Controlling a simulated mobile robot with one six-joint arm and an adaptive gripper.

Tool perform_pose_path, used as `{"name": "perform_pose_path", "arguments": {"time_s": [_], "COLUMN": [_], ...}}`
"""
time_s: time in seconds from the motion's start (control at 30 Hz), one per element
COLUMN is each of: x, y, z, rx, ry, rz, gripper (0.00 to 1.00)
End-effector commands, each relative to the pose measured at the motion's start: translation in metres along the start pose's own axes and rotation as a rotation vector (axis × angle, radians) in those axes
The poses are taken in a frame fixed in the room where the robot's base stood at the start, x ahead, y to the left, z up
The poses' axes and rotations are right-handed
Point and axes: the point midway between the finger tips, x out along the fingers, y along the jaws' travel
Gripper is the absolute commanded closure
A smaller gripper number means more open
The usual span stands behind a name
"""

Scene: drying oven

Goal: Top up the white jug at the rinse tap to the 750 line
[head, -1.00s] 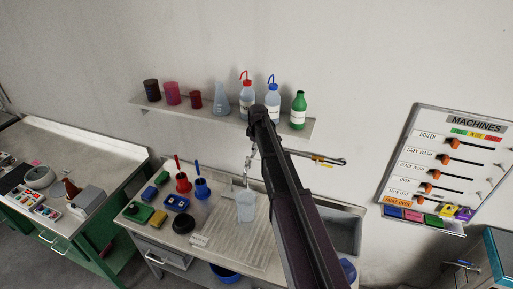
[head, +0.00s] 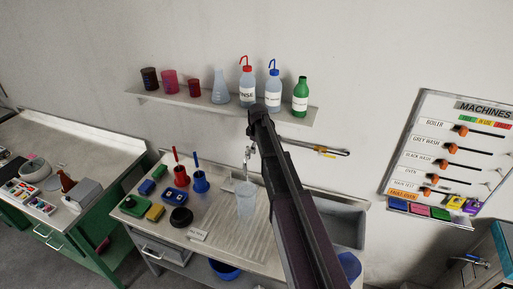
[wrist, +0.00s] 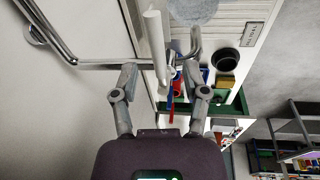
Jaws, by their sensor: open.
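The pale, translucent white jug (head: 246,200) stands upright on the ribbed drainboard, just left of my arm. Its fill line and water level cannot be read. A round pale top in the wrist view (wrist: 195,8) appears to be the jug. A bent metal pipe (wrist: 110,66) and a white cylinder (wrist: 155,45) lie just ahead of my gripper in the wrist view. My gripper (head: 248,153) is open above the jug; its fingers (wrist: 165,78) also show in the wrist view.
A wall shelf (head: 185,100) holds bottles, a flask and beakers. The bench (head: 270,262) carries red and blue holders, small boxes and a black round dish (head: 181,217). The sink (head: 345,225) lies right of my arm. A machines board (head: 455,150) hangs at right.

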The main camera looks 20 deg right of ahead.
Motion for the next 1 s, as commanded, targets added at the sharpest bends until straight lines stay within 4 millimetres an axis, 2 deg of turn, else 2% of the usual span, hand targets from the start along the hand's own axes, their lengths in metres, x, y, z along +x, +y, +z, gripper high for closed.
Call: {"name": "perform_pose_path", "arguments": {"time_s": [0.1, 0.53, 0.73, 1.0], "x": [0.006, 0.0069, 0.0069, 0.0069], "y": [-0.0001, 0.0, 0.0, 0.0001], "z": [0.0, -0.0002, -0.0002, -0.0003], "rx": [0.0, 0.0, 0.0, 0.005], "ry": [0.0, 0.0, 0.0, -0.001], "rz": [0.0, 0.0, 0.0, 0.001], "gripper": [0.42, 0.42, 1.0, 1.0]}}
